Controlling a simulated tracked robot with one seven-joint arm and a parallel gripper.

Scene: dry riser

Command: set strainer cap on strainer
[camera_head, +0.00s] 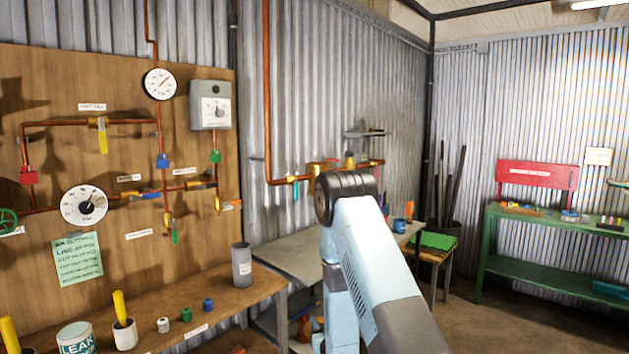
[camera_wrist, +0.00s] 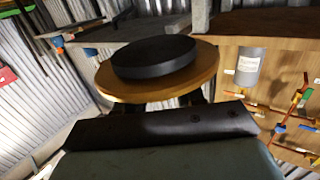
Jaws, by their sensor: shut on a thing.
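In the wrist view a round thing, a brass-coloured disc (camera_wrist: 118,89) with a thick black disc (camera_wrist: 155,57) on it, sits at my gripper (camera_wrist: 181,98). I take it to be the strainer cap. My gripper is shut on it, with the dark fingers partly hidden behind the disc. In the head view my arm hides the gripper and the cap. The cap looks clear of any fitting.
A grey-topped table (camera_head: 290,252) stands below that pipe. The wooden bench (camera_head: 215,305) at left carries a grey cylinder (camera_head: 241,265), cups and small coloured parts. A green bench (camera_head: 550,222) stands at right. Open floor (camera_head: 520,325) lies at the lower right.

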